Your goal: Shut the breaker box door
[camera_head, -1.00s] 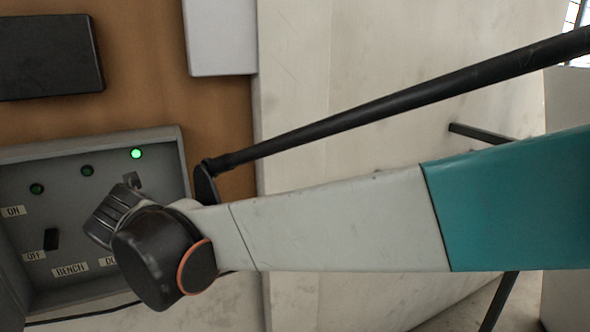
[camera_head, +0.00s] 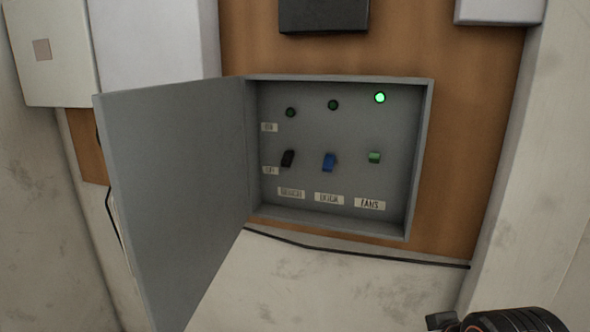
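The breaker box (camera_head: 425,150) is a shallow grey box mounted on a brown wooden panel. Its grey door (camera_head: 175,190) is hinged at the box's left edge. The door stands wide open, swung out toward the camera and to the left, and its lower end runs to the bottom of the picture. A black part of my arm's end (camera_head: 515,318) shows at the bottom right corner, below and right of the box and well apart from the door.
Inside the box are black, blue and green switches (camera_head: 329,162) and a lit green lamp (camera_head: 380,98). A dark box (camera_head: 323,15) and pale boxes (camera_head: 500,10) hang above. A black cable (camera_head: 360,257) runs below. Space before the box opening looks clear.

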